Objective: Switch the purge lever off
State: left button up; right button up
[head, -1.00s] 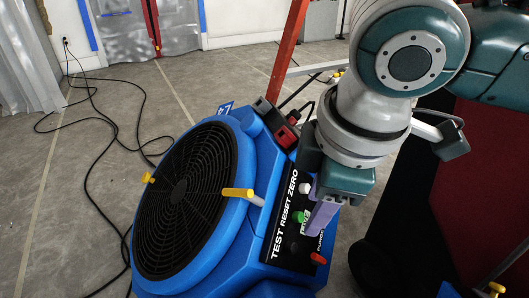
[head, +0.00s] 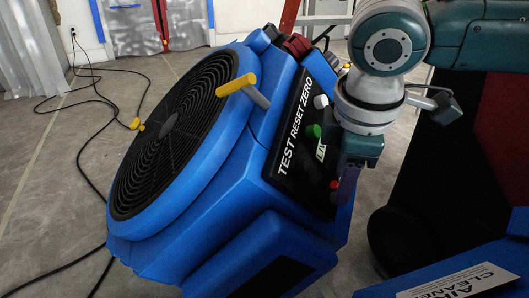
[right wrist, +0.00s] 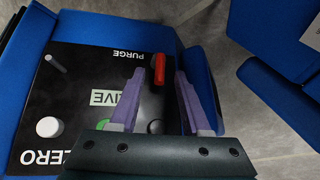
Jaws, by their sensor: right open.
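The purge lever (right wrist: 160,69) is a red handle beside the word PURGE on the black control panel (right wrist: 75,80) of a blue machine. In the right wrist view it stands between the two purple fingertips of my right gripper (right wrist: 160,78), which is open. I cannot tell whether either finger touches it. In the head view my right gripper (head: 347,188) is over the lower right edge of the panel, and only a bit of the red lever (head: 334,184) shows beside its fingers. My left gripper is not in view.
The panel also has a white knob (head: 321,101) and a green knob (head: 314,131). A yellow-tipped handle (head: 237,84) sticks out by the round black fan grille (head: 170,135). A second blue unit (head: 465,265) is at the lower right. Black cables lie on the floor at left.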

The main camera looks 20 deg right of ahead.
jog(key=b+x, duration=0.1)
jog(key=x, duration=0.1)
jog(key=shift+f, duration=0.25)
jog(key=shift+w, duration=0.1)
grip_shut()
dwell(0.4)
